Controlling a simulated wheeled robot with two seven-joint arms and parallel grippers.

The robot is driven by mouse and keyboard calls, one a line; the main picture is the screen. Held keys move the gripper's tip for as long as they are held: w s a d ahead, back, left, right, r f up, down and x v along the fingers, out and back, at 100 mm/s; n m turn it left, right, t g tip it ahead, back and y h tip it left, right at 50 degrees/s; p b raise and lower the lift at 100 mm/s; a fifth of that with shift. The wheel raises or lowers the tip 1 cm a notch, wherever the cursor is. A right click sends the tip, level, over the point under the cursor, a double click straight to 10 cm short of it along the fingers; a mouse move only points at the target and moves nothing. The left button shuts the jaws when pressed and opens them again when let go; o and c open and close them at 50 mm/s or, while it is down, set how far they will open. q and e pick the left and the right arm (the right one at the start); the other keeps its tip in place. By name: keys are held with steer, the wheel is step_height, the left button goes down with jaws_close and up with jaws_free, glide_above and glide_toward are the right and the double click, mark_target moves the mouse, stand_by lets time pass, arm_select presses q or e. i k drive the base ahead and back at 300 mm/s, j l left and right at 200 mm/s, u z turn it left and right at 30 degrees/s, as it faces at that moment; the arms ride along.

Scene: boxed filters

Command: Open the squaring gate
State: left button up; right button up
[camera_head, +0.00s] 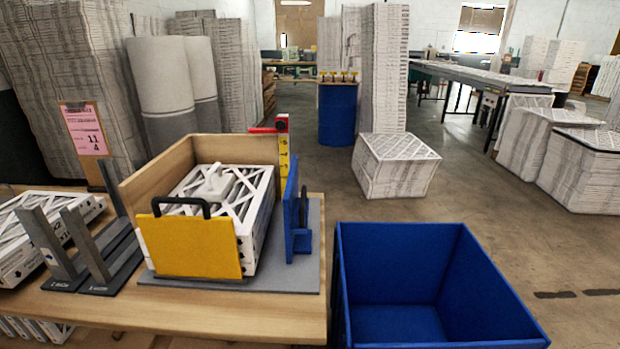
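On the wooden bench stands a squaring fixture with a grey base plate (305,262) and wooden fence walls (146,187) on the left and back. A white boxed filter (258,228) lies inside, with a white block with a knob (208,187) on top. A yellow panel (190,245) with a black handle (180,205) stands upright across the front of the filter. A blue upright plate (290,208) with a dark handle stands on the right side. I cannot tell which of these two panels is the squaring gate. Neither of my grippers is in view.
An open, empty blue bin (420,325) stands right of the bench (215,320). Grey upright racks (88,245) and more filters (30,225) are at left. A pink sign (84,130) stands behind them. A yellow gauge with a red top (283,150) rises behind the fixture.

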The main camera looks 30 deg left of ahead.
mark_target(204, 248)
steer(key=u, duration=1.9)
steer(key=i+j+z, duration=0.15)
steer(key=i, duration=0.2)
steer(key=i+j+z, duration=0.1)
steer(key=i+j, duration=0.1)
steer(key=i, duration=0.1)
